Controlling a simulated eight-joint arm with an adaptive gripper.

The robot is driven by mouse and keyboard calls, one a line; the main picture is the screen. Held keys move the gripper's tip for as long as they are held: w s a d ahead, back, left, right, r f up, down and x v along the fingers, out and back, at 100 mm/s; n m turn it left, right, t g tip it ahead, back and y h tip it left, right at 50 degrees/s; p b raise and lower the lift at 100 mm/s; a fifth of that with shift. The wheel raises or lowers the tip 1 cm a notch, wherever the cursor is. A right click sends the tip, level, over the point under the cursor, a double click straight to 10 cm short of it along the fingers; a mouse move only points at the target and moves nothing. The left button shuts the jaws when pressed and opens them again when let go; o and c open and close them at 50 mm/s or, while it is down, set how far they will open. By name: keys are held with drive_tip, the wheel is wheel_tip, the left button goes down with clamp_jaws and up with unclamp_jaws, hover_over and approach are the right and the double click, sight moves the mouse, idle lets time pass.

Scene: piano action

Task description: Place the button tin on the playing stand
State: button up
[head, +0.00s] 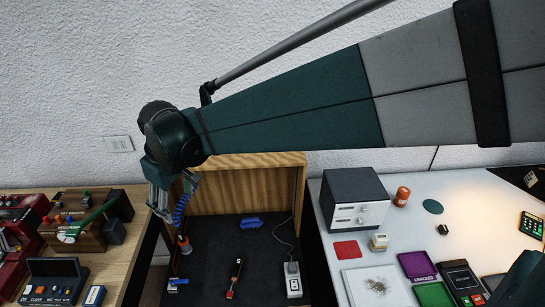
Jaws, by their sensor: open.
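My gripper (176,198) hangs at the end of my arm at the left of the head view, with its jaws open. It is in front of the left part of the wooden-walled bay, and I see nothing between its jaws. No thing is clearly marked as the button tin. I cannot tell which thing is the playing stand.
The dark-floored bay (210,265) holds a blue item (251,223), a red-tipped tool (235,278) and a white device (292,280). A drawer cabinet (354,202), red mat (347,250) and purple tray (416,264) occupy the white table. Machines crowd the left wooden bench (125,240).

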drive_tip(key=s+d+r+m+t, duration=0.1)
drive_tip(key=s+d+r+m, duration=0.15)
drive_tip(key=d, duration=0.95)
drive_tip(key=s+d+r+m+t, duration=0.1)
drive_tip(key=d+r+m, duration=0.2)
drive_tip(key=d, duration=1)
drive_tip(key=s+d+f+m+t, duration=0.1)
drive_tip(key=s+d+m, duration=0.2)
drive_tip(key=s+d, duration=0.3)
drive_tip(key=s+d+f+m+t+h, duration=0.1)
drive_tip(key=s+d, duration=0.4)
drive_tip(key=d, duration=0.9)
drive_tip(key=shift+s+d+f+m+t+h, duration=0.15)
drive_tip(key=shift+s+f+m+t+h, duration=0.2)
drive_tip(key=shift+f+m+t, duration=0.45)
drive_tip(key=shift+r, duration=0.15)
wheel_tip(320, 180, down, 11)
drive_tip(key=b, duration=1.1)
drive_tip(key=shift+f+b, duration=0.2)
drive_tip(key=shift+b, duration=0.1)
drive_tip(key=shift+c, duration=0.6)
